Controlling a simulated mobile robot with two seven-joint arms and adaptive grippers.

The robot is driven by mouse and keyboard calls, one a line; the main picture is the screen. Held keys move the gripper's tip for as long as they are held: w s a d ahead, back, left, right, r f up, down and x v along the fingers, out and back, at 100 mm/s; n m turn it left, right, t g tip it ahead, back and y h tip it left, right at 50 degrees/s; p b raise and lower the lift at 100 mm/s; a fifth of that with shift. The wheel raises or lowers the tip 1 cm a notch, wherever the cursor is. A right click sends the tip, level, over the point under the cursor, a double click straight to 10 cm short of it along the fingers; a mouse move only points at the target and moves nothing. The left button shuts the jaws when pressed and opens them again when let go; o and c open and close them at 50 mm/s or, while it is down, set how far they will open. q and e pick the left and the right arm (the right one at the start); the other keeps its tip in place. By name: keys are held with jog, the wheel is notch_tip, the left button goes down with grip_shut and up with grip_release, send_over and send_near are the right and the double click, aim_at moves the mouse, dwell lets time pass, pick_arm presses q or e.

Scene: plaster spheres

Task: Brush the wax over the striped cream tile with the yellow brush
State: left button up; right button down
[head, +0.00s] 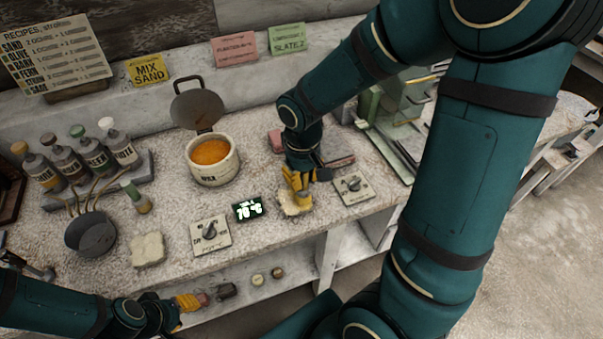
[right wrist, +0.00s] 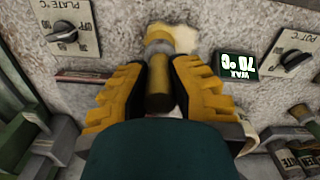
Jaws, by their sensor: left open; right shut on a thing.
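My right gripper (head: 298,182) is low over the right part of the counter. In the right wrist view its yellow fingers are shut on the handle of the yellow brush (right wrist: 158,85). The brush head points at a cream tile (right wrist: 183,38), which also shows under the gripper in the head view (head: 295,208). I cannot tell whether the bristles touch it. A second cream tile (head: 148,250) lies at the front left. Stripes are not clear on either tile. A pot of orange wax (head: 211,152) stands open behind. My left gripper (head: 190,301) is open below the counter's front edge.
A display (head: 248,209) reading 70 °C and two dial plates (head: 211,235) (head: 353,187) sit along the front. A dark pan (head: 89,233) and several bottles (head: 75,160) stand at left. A green press-like device (head: 405,115) stands at right. Small items (head: 258,279) sit on the lower shelf.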

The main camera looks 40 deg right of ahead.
jog(key=shift+r+p, duration=1)
jog(key=shift+r, duration=0.2)
jog(key=shift+r, duration=0.1)
notch_tip(320, 180, up, 4)
jog(key=p, duration=0.3)
dwell(0.4)
